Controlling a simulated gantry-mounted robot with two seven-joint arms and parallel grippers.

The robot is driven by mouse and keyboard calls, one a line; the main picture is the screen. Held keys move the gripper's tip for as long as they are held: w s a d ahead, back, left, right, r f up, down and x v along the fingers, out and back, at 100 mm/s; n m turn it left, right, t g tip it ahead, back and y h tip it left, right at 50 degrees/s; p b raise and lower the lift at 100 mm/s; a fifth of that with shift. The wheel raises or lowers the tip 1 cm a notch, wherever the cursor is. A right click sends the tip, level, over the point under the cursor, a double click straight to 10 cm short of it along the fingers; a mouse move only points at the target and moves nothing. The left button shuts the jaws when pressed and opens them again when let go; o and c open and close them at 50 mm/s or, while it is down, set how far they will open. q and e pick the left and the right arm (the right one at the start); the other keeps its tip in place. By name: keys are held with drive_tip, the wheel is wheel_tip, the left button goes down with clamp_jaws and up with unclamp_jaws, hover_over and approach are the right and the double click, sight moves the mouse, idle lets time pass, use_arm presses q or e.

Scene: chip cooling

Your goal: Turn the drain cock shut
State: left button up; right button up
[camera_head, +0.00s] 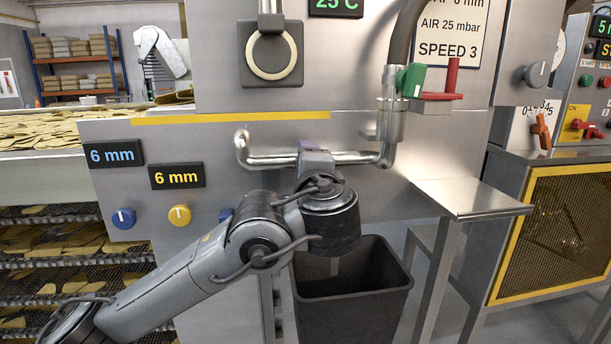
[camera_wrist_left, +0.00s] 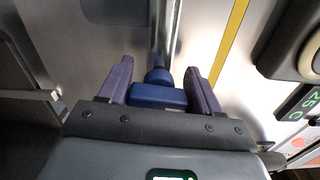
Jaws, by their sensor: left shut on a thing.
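The drain cock's blue handle (camera_wrist_left: 159,95) and round blue collar sit on a steel pipe (camera_wrist_left: 165,32) in the left wrist view. My left gripper (camera_wrist_left: 159,78) has its two purple fingers on either side of this handle and is shut on it. In the head view my left arm reaches up from the lower left, and the gripper (camera_head: 315,150) is at the middle of the horizontal steel drain pipe (camera_head: 268,159). The gripper hides the blue handle there. My right gripper is not in view.
A dark open bin (camera_head: 352,300) stands below the pipe. A green-and-red valve (camera_head: 411,80) with a red lever (camera_head: 452,75) is up to the right. A steel shelf (camera_head: 470,198) juts out at the right. Blue and yellow knobs (camera_head: 180,215) are left of the gripper.

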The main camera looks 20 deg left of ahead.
use_arm(q)
drive_tip(key=shift+n+b, duration=0.3)
drive_tip(key=shift+n, duration=0.3)
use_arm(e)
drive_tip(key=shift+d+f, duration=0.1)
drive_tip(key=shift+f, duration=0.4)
use_arm(q)
drive_tip(key=o, duration=1)
drive_tip(key=shift+c, duration=0.2)
drive_tip(key=shift+s+d, duration=0.1)
